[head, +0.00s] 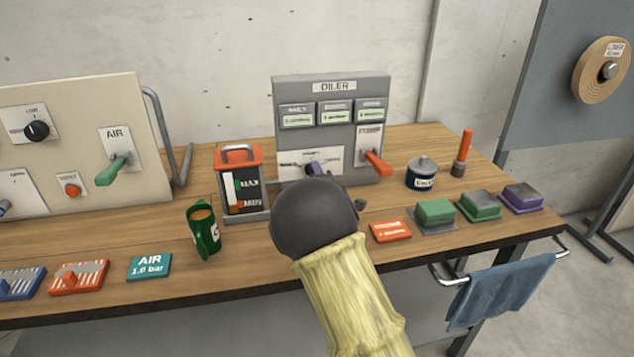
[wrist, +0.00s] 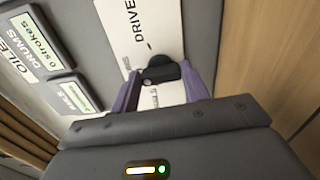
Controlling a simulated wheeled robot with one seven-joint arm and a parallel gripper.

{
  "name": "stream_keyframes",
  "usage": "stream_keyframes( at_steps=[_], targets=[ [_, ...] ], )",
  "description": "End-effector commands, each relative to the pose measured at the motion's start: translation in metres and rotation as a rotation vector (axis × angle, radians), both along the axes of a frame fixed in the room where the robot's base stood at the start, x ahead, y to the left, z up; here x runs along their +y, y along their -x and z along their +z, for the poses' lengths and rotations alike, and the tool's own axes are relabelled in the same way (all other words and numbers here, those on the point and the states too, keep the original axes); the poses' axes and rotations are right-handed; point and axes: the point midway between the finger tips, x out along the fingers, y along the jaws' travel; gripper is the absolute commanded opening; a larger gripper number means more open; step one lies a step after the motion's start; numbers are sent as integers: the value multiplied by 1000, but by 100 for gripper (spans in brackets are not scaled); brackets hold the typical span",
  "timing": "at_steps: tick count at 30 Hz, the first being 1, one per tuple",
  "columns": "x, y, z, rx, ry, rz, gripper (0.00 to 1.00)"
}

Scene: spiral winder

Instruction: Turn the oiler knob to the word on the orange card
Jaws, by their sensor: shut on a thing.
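The oiler panel (head: 332,95) is a grey upright box on the bench, with a sign reading OILER. Its knob (wrist: 158,72) is black and sits on a white plate (wrist: 150,30) with the word DRIVE beside it. My gripper (wrist: 160,82) has its two purple fingers closed on the knob's sides.
A red lever (head: 376,162) sticks out at the panel's right side. An oil can with MAX and MIN marks (head: 241,183) and a green mug (head: 204,232) stand left of my arm. Green blocks (head: 478,206), a purple block (head: 522,197) and a small tin (head: 421,174) are at the right.

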Motion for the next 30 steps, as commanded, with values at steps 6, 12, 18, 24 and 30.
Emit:
stream_keyframes(
  at_steps=[6, 12, 18, 24, 30],
  targets=[
    [-1, 0, -2, 18, -51, -2, 23],
    [-1, 0, -1, 20, -58, -3, 23],
    [0, 0, -2, 20, -57, -2, 23],
    [0, 0, -1, 19, -56, 0, 67],
    [1, 1, -1, 18, -56, 0, 67]
  ],
)
